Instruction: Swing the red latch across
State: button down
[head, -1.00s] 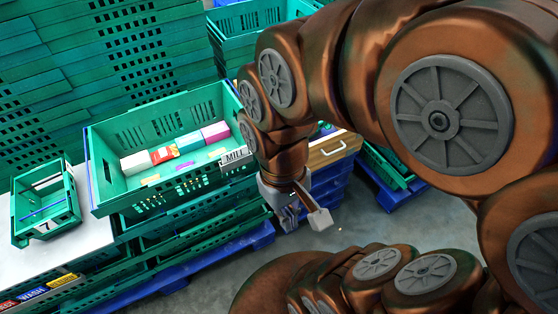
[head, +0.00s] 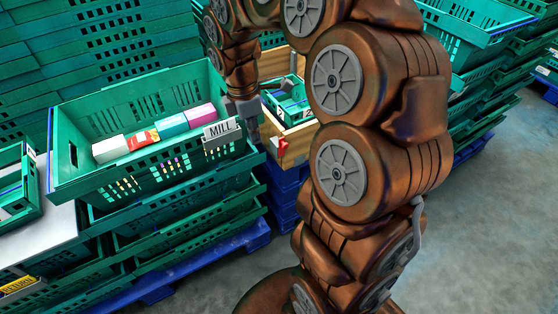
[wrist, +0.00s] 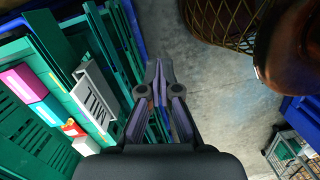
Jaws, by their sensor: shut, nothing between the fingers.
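The red latch (head: 281,147) sits on the near end of a wooden-sided box (head: 290,128). Beside it is a pale block on the same wooden end. My gripper (head: 250,132) points down to the left of the latch, between the box and the MILL sign (head: 222,132). There is a gap between it and the latch in the head view. In the wrist view my gripper (wrist: 160,72) has its fingertips together with nothing held. I cannot make out the latch in the wrist view; my fingers may hide it.
A green crate (head: 85,190) with several cartons stands close on the left and carries the MILL sign, also in the wrist view (wrist: 95,90). Blue pallets (head: 285,190) lie under the wooden box. Bare floor (head: 470,220) is at the right. A wicker basket (wrist: 222,25) shows in the wrist view.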

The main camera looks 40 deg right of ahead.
aim_at(279, 147)
jog(key=w+d+f+n+b, duration=0.4)
jog(key=w+d+f, duration=0.3)
jog(key=f, duration=0.2)
jog(key=shift+f+h+b, duration=0.3)
jog(key=shift+f+b, duration=0.05)
jog(key=shift+d+f, duration=0.1)
jog(key=shift+s+d+f, duration=0.1)
jog(key=shift+d+f, duration=0.7)
jog(key=shift+f, duration=0.5)
jog(key=shift+d+f, duration=0.85)
jog(key=shift+f, duration=0.45)
jog(key=shift+s+d+f, duration=0.1)
jog(key=shift+d+f, duration=0.7)
jog(key=shift+f, duration=0.5)
jog(key=shift+r+p, duration=0.1)
jog(key=shift+p, duration=0.5)
